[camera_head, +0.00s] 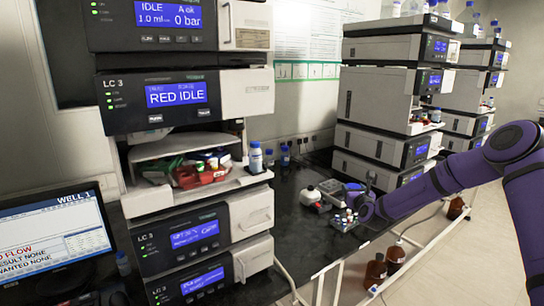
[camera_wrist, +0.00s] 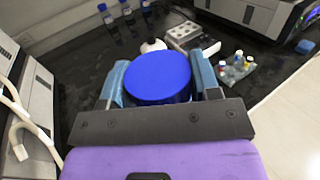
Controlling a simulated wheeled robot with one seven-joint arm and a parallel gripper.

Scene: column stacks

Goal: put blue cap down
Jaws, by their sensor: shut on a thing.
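The blue cap (camera_wrist: 158,78) is a large round blue disc in the wrist view. It sits between the two light-blue fingers of my gripper (camera_wrist: 160,88), which is shut on it. The cap's underside and what lies beneath it are hidden. In the head view my gripper (camera_head: 362,198) is low over the black bench, at the end of my purple arm. I cannot tell whether the cap touches the bench.
On the black bench (camera_head: 300,225) are a white bottle (camera_head: 310,196), a grey tray (camera_wrist: 186,32) and a small rack of coloured vials (camera_wrist: 236,66). Several blue-capped bottles (camera_wrist: 107,16) stand at the back. Instrument stacks (camera_head: 205,230) flank the bench; its left part is clear.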

